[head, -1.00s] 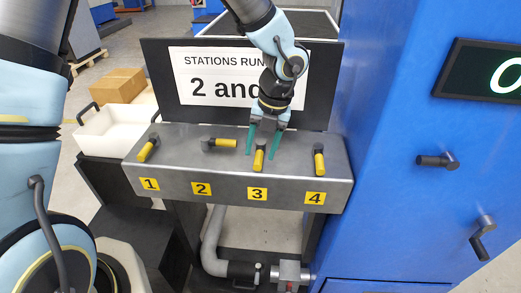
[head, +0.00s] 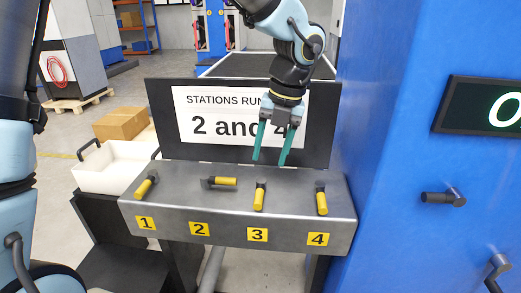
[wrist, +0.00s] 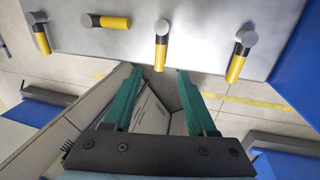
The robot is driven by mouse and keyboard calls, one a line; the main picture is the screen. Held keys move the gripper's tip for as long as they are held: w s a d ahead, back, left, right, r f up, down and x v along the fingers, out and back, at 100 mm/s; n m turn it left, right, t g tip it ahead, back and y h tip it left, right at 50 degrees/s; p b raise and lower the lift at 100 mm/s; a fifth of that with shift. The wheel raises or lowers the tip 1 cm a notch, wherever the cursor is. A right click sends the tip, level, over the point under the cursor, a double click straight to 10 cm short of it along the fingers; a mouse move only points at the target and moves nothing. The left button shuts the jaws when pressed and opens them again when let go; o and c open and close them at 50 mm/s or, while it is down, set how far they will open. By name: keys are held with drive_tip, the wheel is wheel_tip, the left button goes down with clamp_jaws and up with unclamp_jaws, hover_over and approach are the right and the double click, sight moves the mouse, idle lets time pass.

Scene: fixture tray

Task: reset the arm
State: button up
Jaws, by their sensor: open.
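My gripper (head: 270,144) is open and empty, with green fingers pointing down, above the back of the grey panel (head: 183,222) near station 3. In the head view the yellow handle 3 (head: 259,198) and handle 4 (head: 322,202) point toward the front edge. Handle 2 (head: 221,182) lies sideways, pointing right. Handle 1 (head: 145,187) points toward the front left. In the wrist view my gripper (wrist: 157,72) shows clear of the handles, its fingers apart with nothing between them.
A sign (head: 225,103) behind the panel reads "STATIONS RUN" and "2 and 4", partly covered by my arm. A blue cabinet (head: 400,150) with a dark display (head: 480,106) and handles stands at the right. A white bin (head: 105,172) and a cardboard box (head: 121,123) are at the left.

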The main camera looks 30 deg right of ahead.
drive_tip(key=w+a+f+n+g+b, duration=0.1)
drive_tip(key=w+a+f+n, duration=0.1)
drive_tip(key=w+a+n, duration=0.55)
drive_tip(key=w+a+f+n+b, duration=0.1)
drive_tip(key=w+a+f+n, duration=0.2)
drive_tip(key=a+n, duration=0.9)
drive_tip(key=a+f+n+t+h+b, duration=0.1)
drive_tip(key=a+f+n, duration=0.1)
drive_tip(key=a+n, duration=1.5)
drive_tip(key=w+n, duration=0.1)
drive_tip(key=n, duration=0.5)
drive_tip(key=shift+a+h, duration=0.4)
drive_tip(key=shift+d+f+b, duration=0.1)
drive_tip(key=shift+f+b, duration=0.05)
drive_tip(key=shift+b, duration=0.2)
